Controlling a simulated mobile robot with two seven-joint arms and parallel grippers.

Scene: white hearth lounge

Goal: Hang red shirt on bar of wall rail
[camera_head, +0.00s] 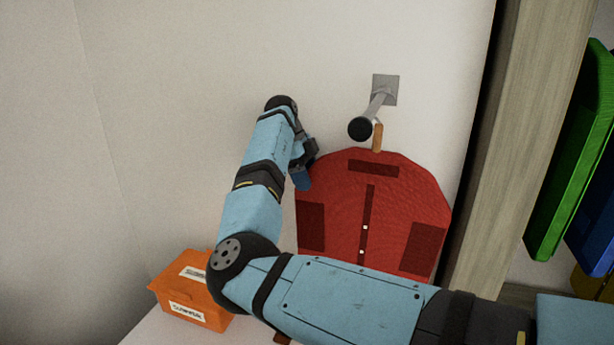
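The red shirt (335,190) is upright against the white wall, with dark patches and a dark front strip with white buttons. A tan hook piece (378,138) rises from its top and meets the grey bar (376,105) of the wall rail, just behind the bar's black end knob (360,129). Whether the hook sits over the bar is not clear. My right gripper (302,178) is at the shirt's upper left edge, pointing down; its finger opening is not clear. My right arm hides the shirt's bottom. My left gripper is not in view.
An orange box (188,300) with white labels stands on a pale surface (160,332) at lower left. A wooden upright panel (520,140) stands right of the shirt. Green (575,150) and blue (600,225) garment-like shapes show beyond it. The wall at upper left is bare.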

